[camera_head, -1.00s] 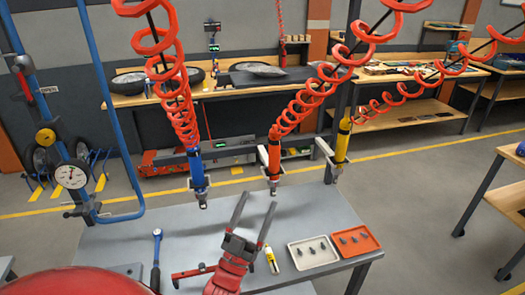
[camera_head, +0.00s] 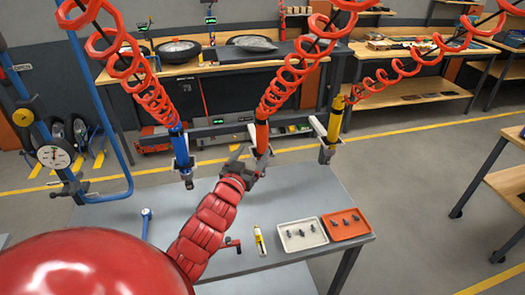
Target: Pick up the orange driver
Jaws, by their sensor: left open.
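The orange driver (camera_head: 262,136) hangs upright from a red coiled hose above the grey workbench (camera_head: 315,200), between a blue driver (camera_head: 180,148) on the left and a yellow driver (camera_head: 335,120) on the right. My left gripper (camera_head: 250,156) is open at the lower part of the orange driver, its fingers pointing away from me. One finger shows left of the driver and the other overlaps its lower end. I cannot tell whether they touch it. The driver's tip is partly hidden by the gripper. My right gripper is not in view.
A white tray (camera_head: 284,245) and an orange tray (camera_head: 329,235) with small dark parts stand at the bench's front right. A dial gauge (camera_head: 53,157) stands at the left edge.

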